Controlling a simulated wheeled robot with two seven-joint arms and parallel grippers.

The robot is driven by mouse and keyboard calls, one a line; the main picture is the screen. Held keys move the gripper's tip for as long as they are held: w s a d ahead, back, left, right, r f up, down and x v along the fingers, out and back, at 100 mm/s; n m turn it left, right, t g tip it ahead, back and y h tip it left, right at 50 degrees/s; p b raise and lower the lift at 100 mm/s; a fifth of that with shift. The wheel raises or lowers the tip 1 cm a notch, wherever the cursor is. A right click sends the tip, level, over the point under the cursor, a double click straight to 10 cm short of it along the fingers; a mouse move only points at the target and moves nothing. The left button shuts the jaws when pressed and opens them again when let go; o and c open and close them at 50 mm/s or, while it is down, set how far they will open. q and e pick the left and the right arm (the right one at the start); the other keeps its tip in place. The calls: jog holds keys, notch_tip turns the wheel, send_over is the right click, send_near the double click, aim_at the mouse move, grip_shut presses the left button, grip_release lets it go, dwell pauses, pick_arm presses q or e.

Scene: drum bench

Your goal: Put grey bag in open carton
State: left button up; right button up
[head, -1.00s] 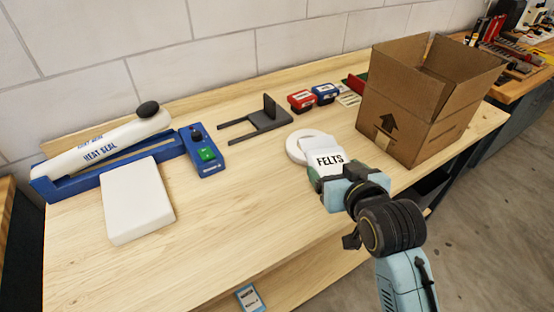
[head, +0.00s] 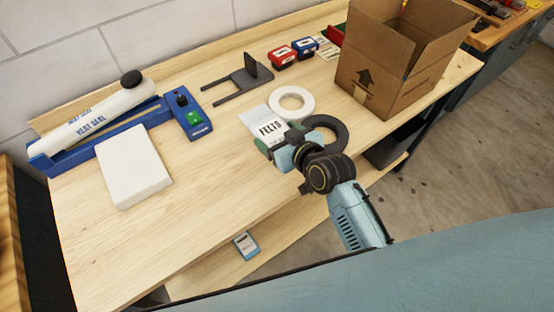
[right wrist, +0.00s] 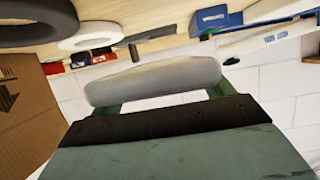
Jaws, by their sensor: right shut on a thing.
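The pale grey bag (head: 266,123), labelled FELTS, is over the front middle of the bench. My right gripper (head: 283,148) is shut on its near end. In the right wrist view the bag (right wrist: 152,80) lies across between the two green fingers (right wrist: 155,95). I cannot tell exactly how high it is above the bench. The open carton (head: 388,82) stands upright at the right end of the bench with its flaps raised; I cannot see its floor. Its brown side (right wrist: 25,115) also shows at the left of the right wrist view. My left gripper is not in view.
A white ring (head: 276,102) and a dark ring (head: 340,130) lie between bag and carton. Behind are a grey bracket (head: 245,82) and red (head: 282,58) and blue (head: 304,48) boxes. A blue heat sealer (head: 65,155) and white block (head: 133,165) are at left.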

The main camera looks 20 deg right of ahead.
notch_tip(320, 180, down, 10)
jog(key=shift+r+b, duration=0.25)
jog(key=shift+b, duration=0.3)
jog(key=shift+f, duration=0.1)
jog(key=shift+f, duration=0.15)
jog(key=o, duration=1)
jog(key=shift+c, duration=0.2)
